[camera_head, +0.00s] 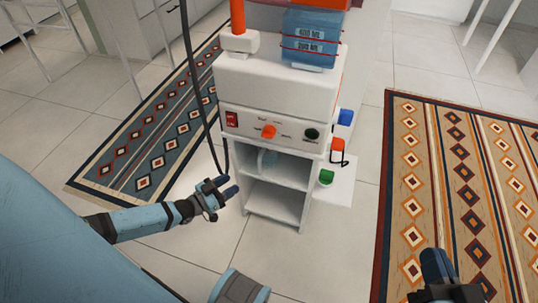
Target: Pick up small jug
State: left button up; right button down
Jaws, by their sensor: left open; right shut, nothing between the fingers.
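A small, translucent bluish jug (270,161) stands inside the upper open compartment of the white machine (275,90), under its front control panel. Its outline is faint and its details are hard to make out. My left gripper (224,189) is open and empty, to the left of the machine's lower open shelves and apart from the jug. My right gripper (437,265) is shut and empty at the lower right, over the tan rug and far from the jug.
A blue container with volume markings (309,38) sits on top of the machine. A black cable (190,60) hangs at its left. Patterned rugs lie left (150,135) and right (465,170). The floor in front is clear.

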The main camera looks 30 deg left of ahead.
aim_at(260, 163)
pick_arm(q)
jog(key=b+x, duration=0.2)
jog(key=x, duration=0.2)
jog(key=b+x, duration=0.2)
jog(key=x, duration=0.2)
jog(key=b+x, duration=0.2)
jog(key=x, duration=0.3)
jog(key=shift+w+a+f, duration=0.25)
jog(key=shift+a, duration=0.1)
jog(key=shift+w+r, duration=0.1)
jog(key=shift+w, duration=0.05)
jog(key=shift+r, duration=0.1)
grip_shut()
pick_arm(e)
jog(key=w+f+n, duration=0.1)
jog(key=w+d+f+n, duration=0.1)
jog(key=shift+f+n, duration=0.2)
jog(key=shift+n, duration=0.2)
